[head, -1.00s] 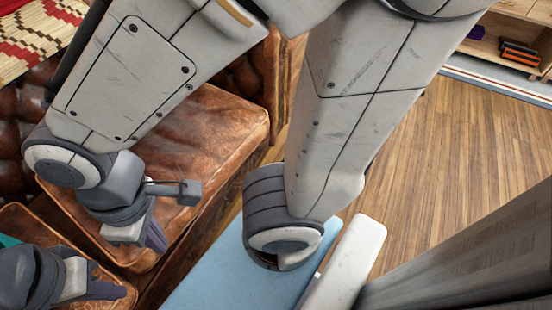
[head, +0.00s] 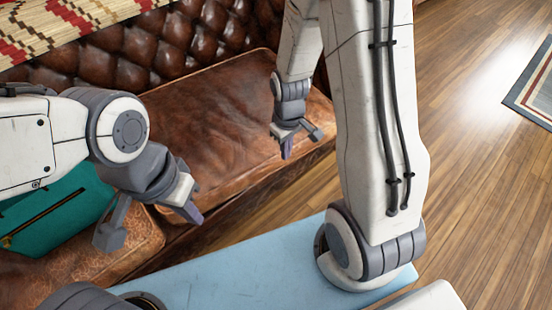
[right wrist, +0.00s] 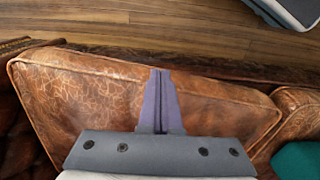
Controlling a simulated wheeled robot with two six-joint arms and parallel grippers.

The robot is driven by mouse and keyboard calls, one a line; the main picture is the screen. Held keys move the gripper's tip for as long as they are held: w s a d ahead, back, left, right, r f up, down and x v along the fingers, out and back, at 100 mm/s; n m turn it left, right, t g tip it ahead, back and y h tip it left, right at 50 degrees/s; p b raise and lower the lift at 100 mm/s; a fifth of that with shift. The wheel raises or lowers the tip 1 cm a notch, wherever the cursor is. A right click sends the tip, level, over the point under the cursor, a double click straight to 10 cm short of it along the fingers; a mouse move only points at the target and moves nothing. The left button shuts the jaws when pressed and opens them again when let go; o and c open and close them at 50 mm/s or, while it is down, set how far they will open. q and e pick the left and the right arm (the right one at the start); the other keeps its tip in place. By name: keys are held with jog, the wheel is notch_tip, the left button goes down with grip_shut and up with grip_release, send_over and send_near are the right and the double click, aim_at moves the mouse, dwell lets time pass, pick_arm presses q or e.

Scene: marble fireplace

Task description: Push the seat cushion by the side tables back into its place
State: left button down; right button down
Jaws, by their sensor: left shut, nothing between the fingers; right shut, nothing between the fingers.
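The brown leather seat cushion (head: 210,125) lies on the sofa before the tufted backrest. In the right wrist view the cushion (right wrist: 85,100) sits skewed, its front edge facing the wooden floor. My right gripper (head: 286,152) is shut and empty over the cushion's right part in the head view; its fingers (right wrist: 160,100) also show above the cushion in the right wrist view. Whether they touch it I cannot tell. My left gripper (head: 194,214) is shut and empty near the front of the sofa, by the join of the two cushions. No side tables are recognisable.
A patterned woven throw (head: 70,25) covers the backrest top. Open wooden floor (head: 470,190) extends to the right, with a rug (head: 535,85) at the edge.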

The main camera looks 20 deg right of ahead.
aim_at(278, 162)
notch_tip(278, 162, down, 11)
jog(key=b, duration=0.5)
jog(key=shift+w+a+r+b, duration=0.15)
jog(key=shift+w+a+b, duration=0.1)
jog(key=shift+w, duration=0.7)
jog(key=shift+w+a+r+b, duration=0.15)
jog(key=shift+w+a+b, duration=0.05)
jog(key=shift+w, duration=0.75)
